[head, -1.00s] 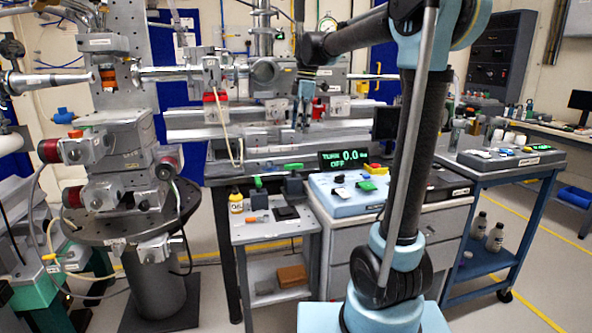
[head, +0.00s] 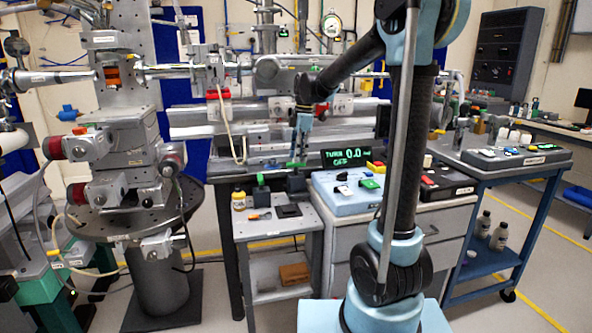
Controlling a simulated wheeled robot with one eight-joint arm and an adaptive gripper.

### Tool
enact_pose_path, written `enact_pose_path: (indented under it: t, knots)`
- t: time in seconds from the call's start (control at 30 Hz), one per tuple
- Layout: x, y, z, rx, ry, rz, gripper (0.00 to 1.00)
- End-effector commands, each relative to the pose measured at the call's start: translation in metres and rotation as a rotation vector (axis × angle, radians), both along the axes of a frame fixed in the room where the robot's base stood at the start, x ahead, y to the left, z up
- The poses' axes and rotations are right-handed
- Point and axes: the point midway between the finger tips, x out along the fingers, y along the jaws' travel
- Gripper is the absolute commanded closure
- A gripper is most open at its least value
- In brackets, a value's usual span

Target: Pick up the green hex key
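A green T-shaped handle (head: 296,165), which looks like the green hex key, stands above a dark block (head: 296,184) at the back right of a small grey side table. A second green piece (head: 260,180) sits upright in another dark block to its left; I cannot tell exactly what it is. My gripper (head: 298,157) points down, with its fingertips just above or at the green T-handle. The fingers are too small to tell whether they are open, or whether they touch the handle.
The side table (head: 247,230) also holds a yellow-labelled bottle (head: 238,201), an orange item (head: 260,215) and a black pad (head: 288,210). Beamline rails (head: 240,130) run behind.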

Motion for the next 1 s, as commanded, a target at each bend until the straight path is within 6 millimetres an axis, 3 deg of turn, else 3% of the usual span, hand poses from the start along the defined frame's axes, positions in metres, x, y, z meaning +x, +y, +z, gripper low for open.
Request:
enact_pose_path:
  t: [0.4,0.73,0.77,0.9,1.0]
  knots:
    - [0.002,0.007,-0.045,0.0,0.0,0.001,0.62]
    - [0.002,0.008,-0.052,0.0,0.0,0.001,0.62]
    - [0.002,0.008,-0.052,0.0,0.0,0.001,0.64]
    - [0.002,0.008,-0.052,0.0,0.0,0.001,0.96]
    - [0.002,0.009,-0.052,0.0,0.0,0.002,1.0]
